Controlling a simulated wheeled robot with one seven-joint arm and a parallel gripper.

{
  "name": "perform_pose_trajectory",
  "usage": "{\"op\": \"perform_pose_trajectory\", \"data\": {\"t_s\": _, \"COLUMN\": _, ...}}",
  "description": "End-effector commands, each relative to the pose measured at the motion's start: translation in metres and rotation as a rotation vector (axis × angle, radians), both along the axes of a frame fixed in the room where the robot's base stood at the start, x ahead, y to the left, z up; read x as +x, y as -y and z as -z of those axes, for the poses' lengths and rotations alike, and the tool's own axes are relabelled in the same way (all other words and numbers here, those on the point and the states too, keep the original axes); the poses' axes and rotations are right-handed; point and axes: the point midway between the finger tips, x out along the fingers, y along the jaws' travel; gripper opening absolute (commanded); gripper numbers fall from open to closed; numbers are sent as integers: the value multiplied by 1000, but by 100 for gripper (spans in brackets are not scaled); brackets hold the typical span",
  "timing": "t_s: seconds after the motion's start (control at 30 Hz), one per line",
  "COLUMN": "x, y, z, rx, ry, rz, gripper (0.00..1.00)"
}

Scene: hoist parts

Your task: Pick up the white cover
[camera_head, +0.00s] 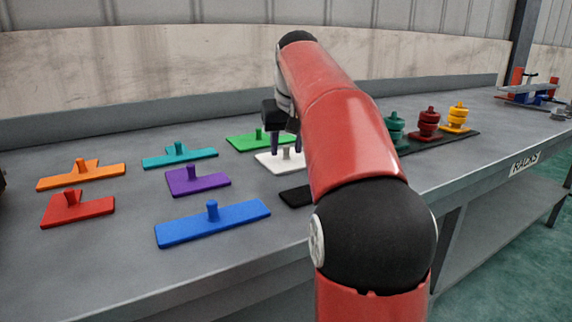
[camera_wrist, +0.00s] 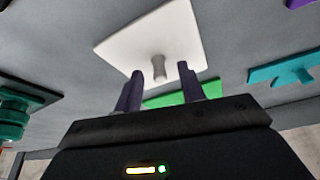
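The white cover (camera_head: 269,161) lies flat on the grey table among other coloured covers, partly hidden by my arm in the head view. In the wrist view the white cover (camera_wrist: 139,44) is a flat plate with a short round knob (camera_wrist: 158,71) standing on it. My gripper (camera_wrist: 170,80) is open, its two dark fingers apart on either side of the knob in that picture. In the head view my gripper (camera_head: 286,142) is just above the white cover. I cannot tell whether the fingers touch the knob.
A green cover (camera_head: 258,141) lies close behind the white one, and a black cover (camera_head: 294,197) lies in front, partly behind my arm. Purple (camera_head: 197,182), teal (camera_head: 180,155), blue (camera_head: 212,224), orange (camera_head: 80,175) and red (camera_head: 77,209) covers lie left. Stacked coloured parts (camera_head: 428,124) stand right.

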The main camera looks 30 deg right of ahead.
Motion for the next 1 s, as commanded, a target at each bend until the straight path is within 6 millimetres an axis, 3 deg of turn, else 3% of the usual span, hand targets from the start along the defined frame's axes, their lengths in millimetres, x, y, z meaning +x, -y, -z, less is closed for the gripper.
{"op": "perform_pose_trajectory", "data": {"t_s": 0.23, "x": 2, "y": 0, "z": 4, "rx": 0, "ry": 0, "rz": 0, "gripper": 40}}
{"op": "perform_pose_trajectory", "data": {"t_s": 0.57, "x": 2, "y": 0, "z": 4, "rx": 0, "ry": 0, "rz": -1, "gripper": 0}}
{"op": "perform_pose_trajectory", "data": {"t_s": 1.0, "x": 2, "y": 0, "z": -1, "rx": -1, "ry": 1, "rz": -1, "gripper": 0}}
